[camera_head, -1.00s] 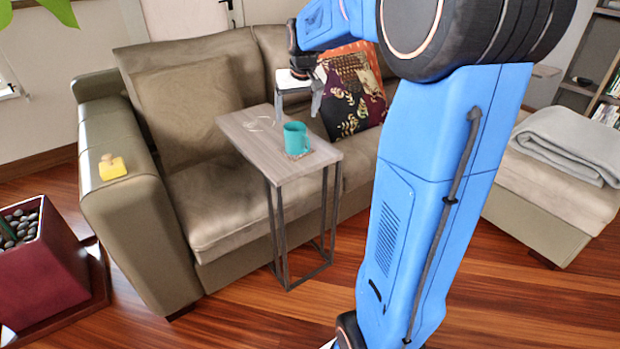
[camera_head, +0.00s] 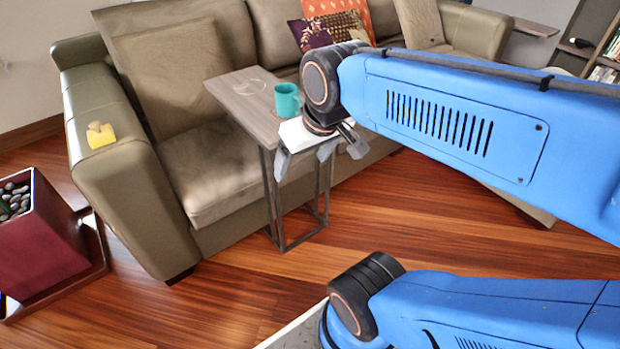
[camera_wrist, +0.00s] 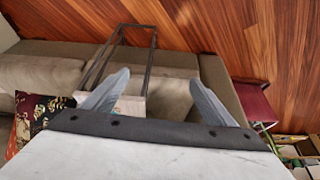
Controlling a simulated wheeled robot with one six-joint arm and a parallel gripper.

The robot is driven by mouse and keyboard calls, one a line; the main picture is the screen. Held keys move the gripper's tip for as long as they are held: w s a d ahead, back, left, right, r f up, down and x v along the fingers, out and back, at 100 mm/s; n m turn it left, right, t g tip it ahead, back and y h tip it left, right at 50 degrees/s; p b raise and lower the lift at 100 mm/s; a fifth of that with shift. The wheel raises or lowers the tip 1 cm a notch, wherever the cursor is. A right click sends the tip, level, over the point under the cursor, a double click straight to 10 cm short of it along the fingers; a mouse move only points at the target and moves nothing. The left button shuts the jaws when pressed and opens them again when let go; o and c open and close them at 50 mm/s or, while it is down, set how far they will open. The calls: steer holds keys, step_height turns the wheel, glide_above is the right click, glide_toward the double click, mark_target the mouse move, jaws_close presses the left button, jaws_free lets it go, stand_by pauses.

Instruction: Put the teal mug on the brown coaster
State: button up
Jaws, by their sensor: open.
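The teal mug (camera_head: 287,99) stands upright near the right end of the small wooden side table (camera_head: 243,104) in the head view. A faint round outline (camera_head: 250,87) lies flat on the tabletop to its left; I cannot tell whether it is the coaster. The area just under the mug is hard to see, and no brown coaster shows clearly. My gripper (camera_head: 318,155) is open and empty, in front of the mug and by the table's near right edge, apart from the mug.
A beige sofa (camera_head: 215,165) stands behind and beside the table. The table's dark metal legs (camera_head: 272,200) reach the floor. A yellow object (camera_head: 100,136) lies on the sofa arm. A red planter (camera_head: 38,235) stands at left. The wooden floor (camera_head: 230,290) in front is clear.

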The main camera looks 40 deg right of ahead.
steer(key=s, duration=0.1)
steer(key=s+f, duration=0.2)
steer(key=shift+s+a+f, duration=0.1)
steer(key=shift+s+a, duration=0.25)
steer(key=shift+a, duration=0.05)
